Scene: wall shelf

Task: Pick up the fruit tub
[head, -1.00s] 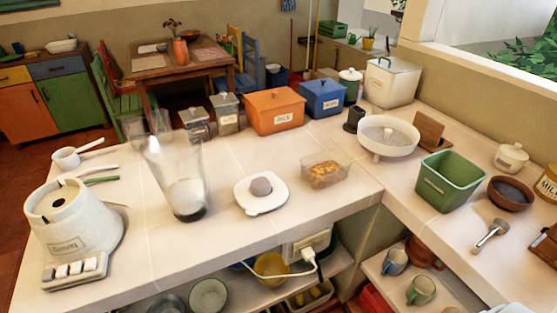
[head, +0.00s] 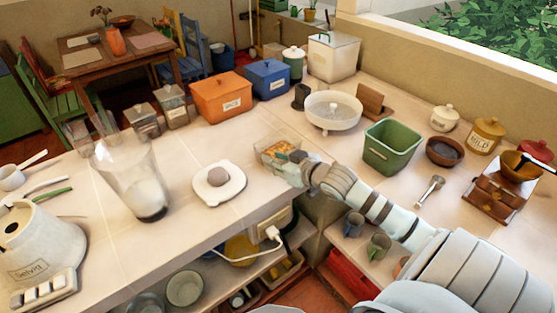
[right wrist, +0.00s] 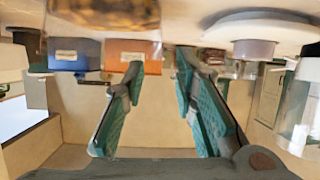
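The fruit tub (head: 268,150) is a small clear container with orange-yellow pieces, standing on the counter near its front edge. My right gripper (head: 297,168) is at its right front side in the head view and hides part of it. In the right wrist view, which looks upside down, the tub (right wrist: 100,22) is at the top left. The right gripper's teal fingers (right wrist: 159,70) are spread apart with nothing held between them. The tub lies beyond the fingers and off to the left there. I cannot tell whether they touch it. My left gripper is not in view.
A white board with a round brown object (head: 218,178) lies left of the tub. A tall clear jug (head: 135,180) stands farther left. Orange (head: 222,97) and blue (head: 267,80) boxes stand behind, a white bowl (head: 333,111) and green bin (head: 390,147) to the right.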

